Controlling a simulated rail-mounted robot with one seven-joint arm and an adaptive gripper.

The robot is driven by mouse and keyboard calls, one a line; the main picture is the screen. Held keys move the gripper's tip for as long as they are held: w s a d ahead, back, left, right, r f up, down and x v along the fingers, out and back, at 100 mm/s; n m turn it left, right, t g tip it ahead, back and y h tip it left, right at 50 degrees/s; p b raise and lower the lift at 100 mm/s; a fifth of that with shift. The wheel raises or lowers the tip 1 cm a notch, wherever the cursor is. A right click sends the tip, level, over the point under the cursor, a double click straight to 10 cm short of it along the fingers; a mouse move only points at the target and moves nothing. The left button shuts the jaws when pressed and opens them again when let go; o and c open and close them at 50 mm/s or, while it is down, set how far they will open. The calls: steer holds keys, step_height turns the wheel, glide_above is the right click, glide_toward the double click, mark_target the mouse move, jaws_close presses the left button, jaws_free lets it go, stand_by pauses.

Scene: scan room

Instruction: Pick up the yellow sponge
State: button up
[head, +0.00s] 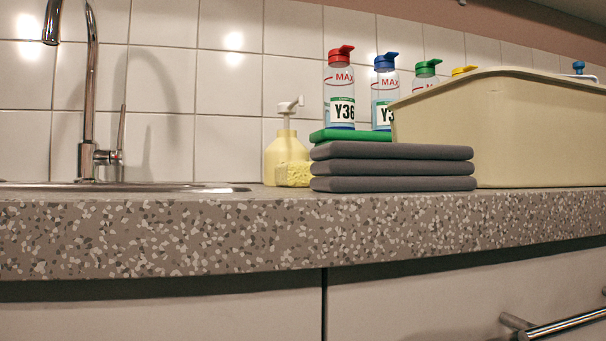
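The yellow sponge (297,174) is a small pale yellow block on the counter, in the middle of the head view. It sits in front of a yellow soap dispenser (284,152) and hides part of it. Its right side is close to a stack of grey pads (393,168); I cannot tell whether they touch. My gripper is not in view.
A metal sink rim (215,188) and tall faucet (88,100) are at left. Several capped bottles (339,88) stand behind the pads, near a green item (350,135). A large beige bin (500,130) fills the right. The speckled counter (150,235) has only a narrow visible top.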

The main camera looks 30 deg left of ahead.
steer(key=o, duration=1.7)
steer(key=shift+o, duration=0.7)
